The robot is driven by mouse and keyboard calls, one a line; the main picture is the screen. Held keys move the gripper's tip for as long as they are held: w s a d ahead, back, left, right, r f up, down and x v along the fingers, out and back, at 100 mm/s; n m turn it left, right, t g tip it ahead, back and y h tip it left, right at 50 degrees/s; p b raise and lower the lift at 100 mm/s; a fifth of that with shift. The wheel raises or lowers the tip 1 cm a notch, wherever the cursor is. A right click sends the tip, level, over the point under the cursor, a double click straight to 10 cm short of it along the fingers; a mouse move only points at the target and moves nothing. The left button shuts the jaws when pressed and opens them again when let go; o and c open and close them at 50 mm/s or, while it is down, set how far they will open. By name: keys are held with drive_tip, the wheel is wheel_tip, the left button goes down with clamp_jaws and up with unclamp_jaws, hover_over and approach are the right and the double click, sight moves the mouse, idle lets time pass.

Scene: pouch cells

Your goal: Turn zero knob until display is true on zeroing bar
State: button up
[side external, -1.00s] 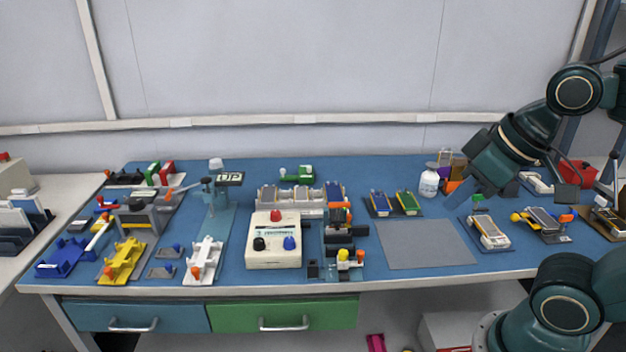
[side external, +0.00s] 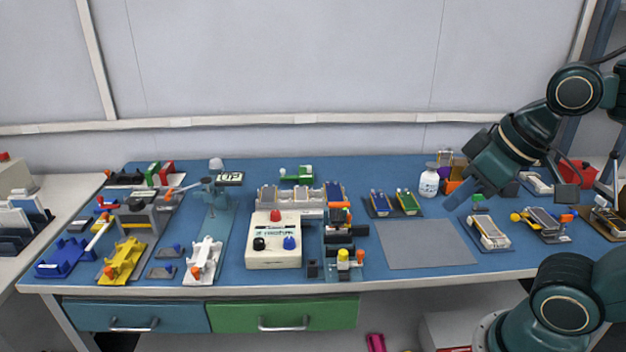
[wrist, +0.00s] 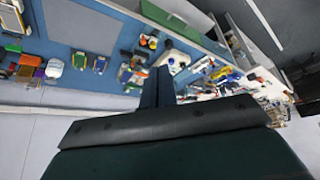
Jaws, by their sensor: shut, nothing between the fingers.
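A teal gauge stand (side external: 213,200) is at the left of the blue bench in the side view. It carries a small white display (side external: 230,179) with dark characters too small to read surely. A pale rounded knob (side external: 216,163) shows behind its top; I cannot tell if it is the zero knob. A white box (side external: 274,250) at mid-bench bears a red, a black and a blue knob. I cannot single out the zeroing bar. My gripper (side external: 456,198) is shut and empty above the right part of the bench, far from the stand. Its fingers (wrist: 158,85) are together in the wrist view.
A bare grey mat (side external: 425,244) lies right of the white box. A white bottle (side external: 429,183) stands close to my gripper. Blue and green cells (side external: 394,203) lie on a dark tray. Several yellow, blue and white fixtures crowd the left side.

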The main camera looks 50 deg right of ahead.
drive_tip(key=o, duration=0.7)
drive_tip(key=shift+w+r, duration=0.1)
drive_tip(key=o, duration=0.3)
drive_tip(key=shift+w+r, duration=0.1)
drive_tip(key=shift+w, duration=0.15)
drive_tip(key=w+m+g, duration=0.3)
drive_tip(key=w+m, duration=0.1)
drive_tip(key=w, duration=1.5)
drive_tip(key=w+a+f+m+g, duration=0.1)
drive_tip(key=w+f+m+g, duration=0.1)
drive_tip(key=w+f, duration=1.1)
drive_tip(key=w+m, duration=0.1)
drive_tip(key=w, duration=0.2)
drive_tip(key=shift+a+g, duration=0.3)
drive_tip(key=shift+f, duration=0.1)
